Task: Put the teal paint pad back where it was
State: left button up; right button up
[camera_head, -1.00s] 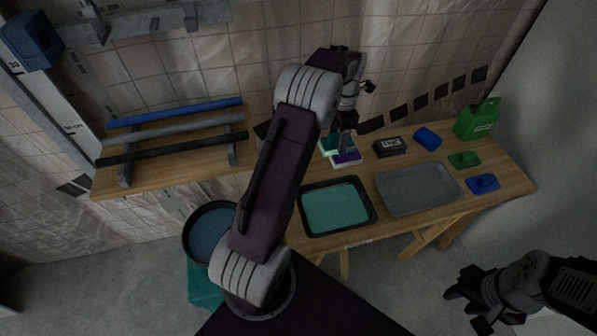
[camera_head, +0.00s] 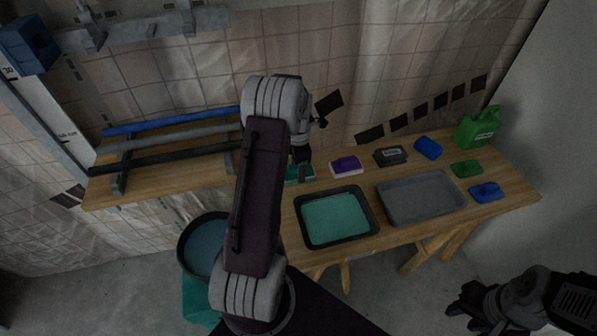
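The teal paint pad (camera_head: 293,173) is on or just above the back left of the right-hand bench, behind the teal paint tray (camera_head: 335,217). My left gripper (camera_head: 303,172) reaches down over it and appears shut on its handle. The fingertips are small and dark, and my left arm hides part of the area. A purple pad (camera_head: 346,165) with a pale edge lies to the right, apart from the teal pad. My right gripper (camera_head: 460,306) is at the lower right, away from the bench, empty, with its fingers apart.
A grey tray (camera_head: 421,196), a black box (camera_head: 390,156), a blue roll (camera_head: 428,148), green (camera_head: 466,169) and blue (camera_head: 486,191) pads and a green canister (camera_head: 478,128) share the bench. A bucket (camera_head: 203,246) stands left of my arm. Bars (camera_head: 165,136) lie on the left bench.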

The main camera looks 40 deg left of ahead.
pick_arm(q)
jog(key=shift+f, duration=0.85)
jog(key=o, duration=1.4)
jog(key=shift+f, duration=0.1)
